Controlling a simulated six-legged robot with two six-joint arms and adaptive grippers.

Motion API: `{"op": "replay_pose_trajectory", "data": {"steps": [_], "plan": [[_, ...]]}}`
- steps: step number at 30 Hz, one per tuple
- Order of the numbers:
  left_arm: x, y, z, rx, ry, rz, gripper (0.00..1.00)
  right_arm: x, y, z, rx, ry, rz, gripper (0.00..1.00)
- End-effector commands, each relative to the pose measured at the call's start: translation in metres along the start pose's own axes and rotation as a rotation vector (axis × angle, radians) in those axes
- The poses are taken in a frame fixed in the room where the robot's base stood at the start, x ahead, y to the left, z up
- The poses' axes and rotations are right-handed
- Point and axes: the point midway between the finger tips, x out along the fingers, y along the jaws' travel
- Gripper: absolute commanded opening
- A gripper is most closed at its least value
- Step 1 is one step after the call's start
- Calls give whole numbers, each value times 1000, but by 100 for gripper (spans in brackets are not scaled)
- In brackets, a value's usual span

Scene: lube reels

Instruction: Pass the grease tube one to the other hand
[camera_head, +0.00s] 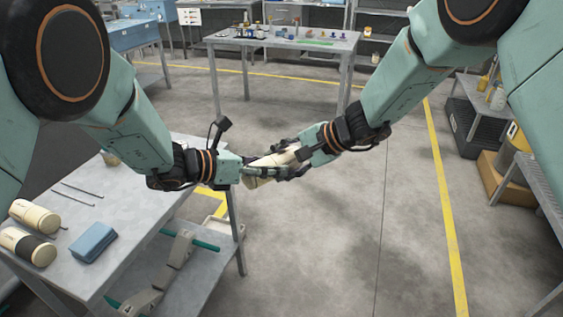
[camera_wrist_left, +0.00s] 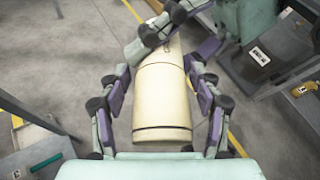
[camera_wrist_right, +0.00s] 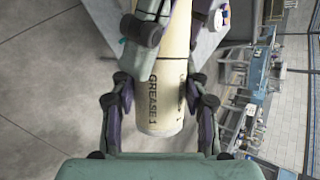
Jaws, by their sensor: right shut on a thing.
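The grease tube (camera_head: 258,172) is cream-coloured and held in the air between my two grippers. In the right wrist view its side (camera_wrist_right: 155,75) reads "GREASE 1". My right gripper (camera_head: 285,160) is shut on it, and its fingers also show across the tube's far part in the left wrist view. My left gripper (camera_head: 262,174) has its fingers on both sides of the tube; in the left wrist view its fingers (camera_wrist_left: 160,78) look spread wider than the tube (camera_wrist_left: 160,100). Whether any left finger touches it is hard to tell.
A grey table (camera_head: 150,215) at left holds two cream cylinders (camera_head: 35,216), a blue box (camera_head: 94,242) and thin rods. A lower shelf carries a grey-green part. A far bench (camera_head: 225,41) holds small bottles. The floor at centre right is clear.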

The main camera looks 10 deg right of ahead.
Motion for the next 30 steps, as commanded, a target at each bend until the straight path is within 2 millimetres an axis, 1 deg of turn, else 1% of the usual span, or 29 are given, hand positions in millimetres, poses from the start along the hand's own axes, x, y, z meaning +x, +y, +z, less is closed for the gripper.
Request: {"op": "replay_pose_trajectory", "data": {"steps": [2,10,14,17,24,27,30], "plan": [[0,0,0,0,0,0,73,0,0,0,0,0,-1,13],[0,0,0,-1,1,0,73,0,0,0,0,0,-1,13],[-7,1,0,-1,0,1,73,0,-1,0,0,0,-1,13],[-22,1,1,-2,-2,3,73,0,-1,0,0,0,-1,13],[-72,1,1,-3,-4,3,73,0,-1,0,0,0,-1,13],[-91,1,1,-2,-3,3,73,0,-1,0,0,0,-1,13],[-105,0,1,-2,-2,2,73,0,-1,0,0,0,-1,13]]}}
